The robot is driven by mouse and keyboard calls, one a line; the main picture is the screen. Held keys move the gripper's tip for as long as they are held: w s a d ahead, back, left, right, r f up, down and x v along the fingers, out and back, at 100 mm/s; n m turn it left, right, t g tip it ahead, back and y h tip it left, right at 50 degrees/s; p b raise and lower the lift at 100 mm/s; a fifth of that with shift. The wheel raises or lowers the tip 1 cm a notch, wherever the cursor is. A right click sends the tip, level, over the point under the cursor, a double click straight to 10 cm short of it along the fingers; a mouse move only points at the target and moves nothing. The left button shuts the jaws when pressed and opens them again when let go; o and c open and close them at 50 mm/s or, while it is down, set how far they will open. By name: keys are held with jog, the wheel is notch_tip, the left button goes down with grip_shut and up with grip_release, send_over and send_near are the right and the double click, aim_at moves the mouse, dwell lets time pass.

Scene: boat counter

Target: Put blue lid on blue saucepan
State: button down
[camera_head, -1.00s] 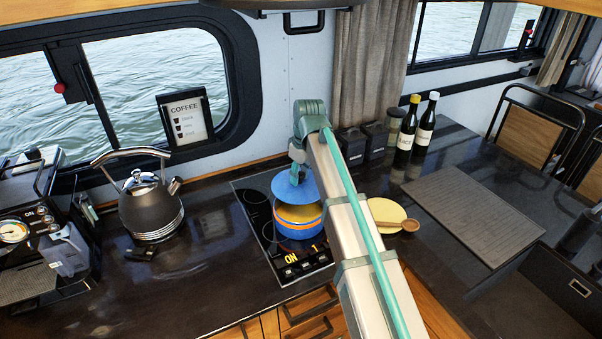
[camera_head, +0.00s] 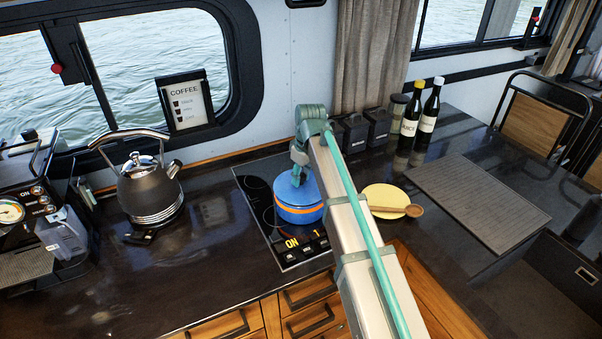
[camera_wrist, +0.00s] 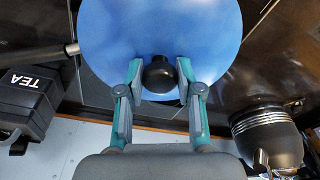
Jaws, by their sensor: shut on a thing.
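The blue lid (camera_head: 290,186) lies over the top of the blue saucepan (camera_head: 298,213), which has an orange band and stands on the cooktop. The lid looks about level, with no clear gap to the rim in the head view. My gripper (camera_head: 300,172) is above the lid. In the wrist view the lid (camera_wrist: 160,40) fills the top middle, and my gripper (camera_wrist: 158,80) has its fingers at both sides of the black knob (camera_wrist: 160,76), shut on it. The lid hides the saucepan's inside, and my arm covers part of its right side.
A kettle (camera_head: 150,190) stands left of the black cooktop (camera_head: 257,212). A yellow plate (camera_head: 384,196) with a wooden spoon (camera_head: 414,210) lies to the right. Bottles (camera_head: 428,115) and black canisters (camera_head: 378,130) stand behind. A coffee machine (camera_head: 30,225) is at far left.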

jog(key=shift+f, duration=0.25)
jog(key=c, duration=0.7)
grip_release()
jog(key=shift+r, duration=0.1)
jog(key=shift+r+p, duration=2.05)
jog(key=shift+r, duration=1.35)
